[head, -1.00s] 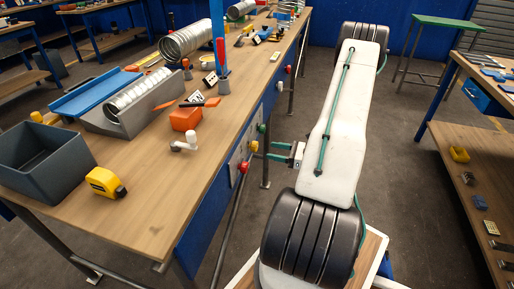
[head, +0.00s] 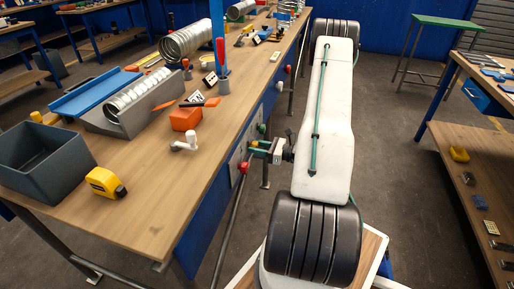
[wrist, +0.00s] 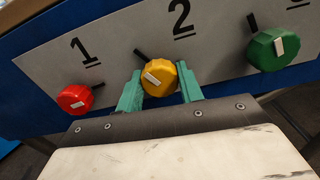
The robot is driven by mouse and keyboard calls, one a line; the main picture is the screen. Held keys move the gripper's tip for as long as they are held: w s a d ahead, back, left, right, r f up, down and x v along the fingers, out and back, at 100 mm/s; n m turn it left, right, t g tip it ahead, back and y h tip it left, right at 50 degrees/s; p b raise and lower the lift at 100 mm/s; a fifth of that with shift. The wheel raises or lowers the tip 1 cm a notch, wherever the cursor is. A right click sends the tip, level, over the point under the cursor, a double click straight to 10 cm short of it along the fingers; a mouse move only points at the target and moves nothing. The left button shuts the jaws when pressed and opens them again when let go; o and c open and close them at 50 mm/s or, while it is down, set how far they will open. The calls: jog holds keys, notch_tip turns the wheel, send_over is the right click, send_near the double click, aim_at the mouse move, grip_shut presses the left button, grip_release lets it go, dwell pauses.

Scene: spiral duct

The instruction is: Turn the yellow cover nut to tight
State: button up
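The yellow cover nut (wrist: 158,79) sits on the grey panel below the number 2 in the wrist view. It has a pale mark on its face, and a short black pointer stands at its upper left. My gripper (wrist: 161,71) has its two green fingers on either side of the nut, very close to its edges. Firm contact cannot be made out. In the head view my gripper (head: 262,149) reaches left to the panel on the bench side, and its fingers largely hide the nut.
A red nut (wrist: 75,98) under number 1 is at the left and a green nut (wrist: 272,50) at the right, both with black pointers. The wooden bench (head: 150,190) overhangs the panel and holds a grey bin (head: 45,165), a yellow tape measure (head: 104,182) and a duct in a cradle.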

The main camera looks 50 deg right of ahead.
jog(key=shift+c, duration=0.7)
jog(key=shift+m, duration=0.3)
jog(key=m, duration=1)
jog(key=shift+m, duration=0.4)
jog(key=m, duration=1.1)
